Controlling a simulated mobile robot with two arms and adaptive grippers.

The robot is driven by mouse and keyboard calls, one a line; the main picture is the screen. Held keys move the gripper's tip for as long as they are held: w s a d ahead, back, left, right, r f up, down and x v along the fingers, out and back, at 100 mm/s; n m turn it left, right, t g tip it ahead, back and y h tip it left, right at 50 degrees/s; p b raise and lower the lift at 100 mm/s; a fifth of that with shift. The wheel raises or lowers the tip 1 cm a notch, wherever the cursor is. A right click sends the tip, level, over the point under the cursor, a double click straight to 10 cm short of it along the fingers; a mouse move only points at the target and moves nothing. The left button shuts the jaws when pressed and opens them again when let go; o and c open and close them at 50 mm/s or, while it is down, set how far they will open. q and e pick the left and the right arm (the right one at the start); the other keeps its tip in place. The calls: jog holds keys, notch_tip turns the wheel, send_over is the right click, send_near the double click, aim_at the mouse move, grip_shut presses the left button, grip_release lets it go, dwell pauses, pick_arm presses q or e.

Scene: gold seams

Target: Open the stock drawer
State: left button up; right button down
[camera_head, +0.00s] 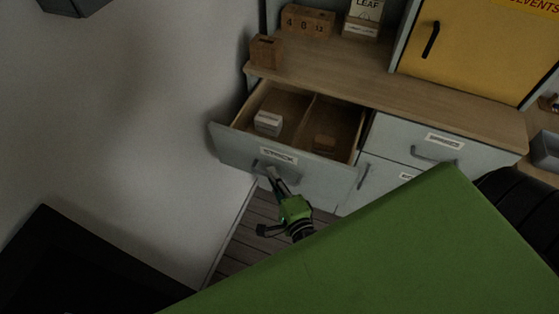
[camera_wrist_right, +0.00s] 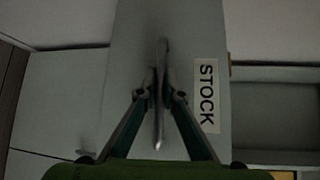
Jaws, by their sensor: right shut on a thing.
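The stock drawer (camera_head: 240,148) is pulled out from the grey cabinet in the head view, with its inside showing. My right gripper (camera_head: 272,176) is at the drawer's front, shut on the drawer handle (camera_head: 287,167) below the STOCK label (camera_head: 278,156). In the right wrist view the fingers (camera_wrist_right: 159,95) close around the handle, beside the STOCK label (camera_wrist_right: 207,95). My left gripper does not show.
A closed drawer (camera_head: 440,140) with its own handle is right of the open one. A yellow cabinet door (camera_head: 470,50) stands above the wooden counter (camera_head: 340,83). A wall (camera_head: 130,110) is close on the left. My green arm link covers the lower right.

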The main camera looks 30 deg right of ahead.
jog(key=shift+s+a, duration=0.6)
jog(key=shift+a, duration=0.1)
jog(key=c, duration=2.2)
grip_release()
jog(key=shift+o, duration=0.2)
jog(key=s+r, duration=0.1)
jog(key=s, duration=1)
jog(key=shift+s+a+r, duration=0.35)
jog(key=shift+s+a, duration=0.05)
jog(key=shift+f, duration=0.1)
